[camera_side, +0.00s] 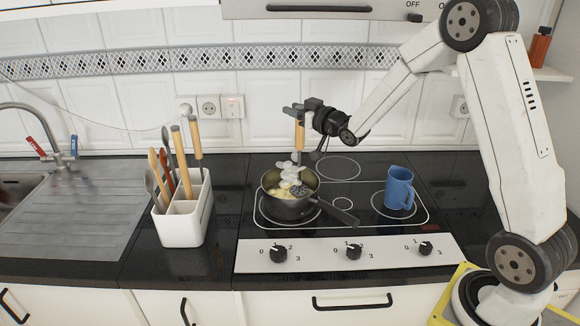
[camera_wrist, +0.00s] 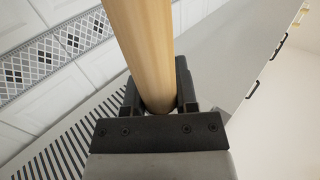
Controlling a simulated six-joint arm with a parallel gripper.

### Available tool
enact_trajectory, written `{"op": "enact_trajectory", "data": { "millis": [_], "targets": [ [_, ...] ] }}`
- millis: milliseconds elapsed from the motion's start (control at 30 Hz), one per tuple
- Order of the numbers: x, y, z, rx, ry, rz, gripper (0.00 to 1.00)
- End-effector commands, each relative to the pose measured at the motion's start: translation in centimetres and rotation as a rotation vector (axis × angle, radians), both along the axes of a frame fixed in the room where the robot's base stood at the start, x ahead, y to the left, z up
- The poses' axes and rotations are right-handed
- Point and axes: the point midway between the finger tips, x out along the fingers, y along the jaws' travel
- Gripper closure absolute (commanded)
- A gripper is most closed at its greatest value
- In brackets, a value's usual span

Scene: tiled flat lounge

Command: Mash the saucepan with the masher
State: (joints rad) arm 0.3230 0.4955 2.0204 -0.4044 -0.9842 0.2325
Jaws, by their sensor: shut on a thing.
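The dark saucepan (camera_side: 290,207) stands on the left part of the cooktop, with its handle pointing to the lower right. Pale yellowish chunks (camera_side: 279,192) lie in it. My gripper (camera_side: 300,122) is above the pan, shut on the wooden handle of the masher (camera_side: 300,138). The handle (camera_wrist: 143,45) also shows between the jaws in the wrist view (camera_wrist: 160,100). The masher's grey head (camera_side: 299,190) is down inside the pan among the chunks; whether it touches the bottom is hidden. White steam-like puffs (camera_side: 288,168) partly cover the shaft.
A blue jug (camera_side: 399,188) stands on the right of the cooktop (camera_side: 345,222). A white utensil holder (camera_side: 181,229) with several wooden-handled tools stands left of the cooktop. The sink and its ridged drainboard (camera_side: 75,222) are at the far left. A tiled wall is close behind.

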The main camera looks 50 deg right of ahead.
Motion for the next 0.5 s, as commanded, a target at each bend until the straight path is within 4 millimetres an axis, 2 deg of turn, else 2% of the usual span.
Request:
{"op": "enact_trajectory", "data": {
  "millis": [267, 500],
  "targets": [
    [0.0, 0.0, 0.0, 0.0, -0.001, 0.0, 1.0],
    [0.0, 0.0, -1.3, 0.001, 0.001, 0.0, 1.0]
  ]
}}
